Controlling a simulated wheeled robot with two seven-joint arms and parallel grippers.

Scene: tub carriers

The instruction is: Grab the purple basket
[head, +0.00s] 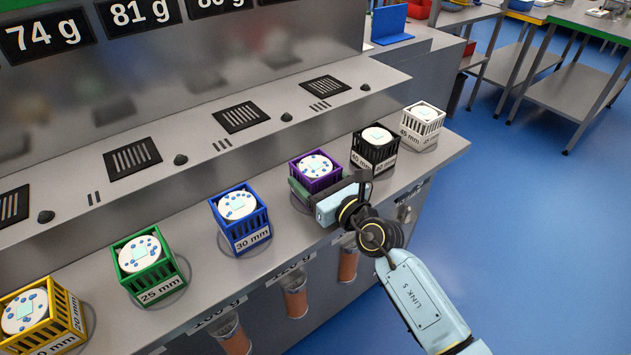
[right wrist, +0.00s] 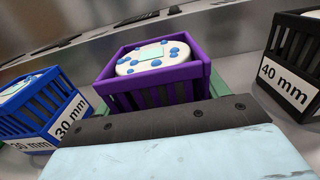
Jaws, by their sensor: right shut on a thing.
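The purple basket (head: 312,163) stands on the metal counter between the blue and black baskets. It holds a white round thing with blue spots. My right gripper (head: 312,186) is at the basket, its greenish fingers along the basket's sides, and it is shut on it. In the right wrist view the purple basket (right wrist: 160,70) sits straight ahead of the gripper (right wrist: 155,105), with bits of green finger at both sides. The gripper hides the basket's lower front and its label. My left gripper is in neither view.
A blue 30 mm basket (head: 243,228) stands left of the purple one, a black basket (head: 374,150) close on the right. Green (head: 150,275), yellow (head: 72,315) and white (head: 424,118) baskets stand further along the counter (head: 205,285). A raised ledge with vents (head: 241,117) runs behind.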

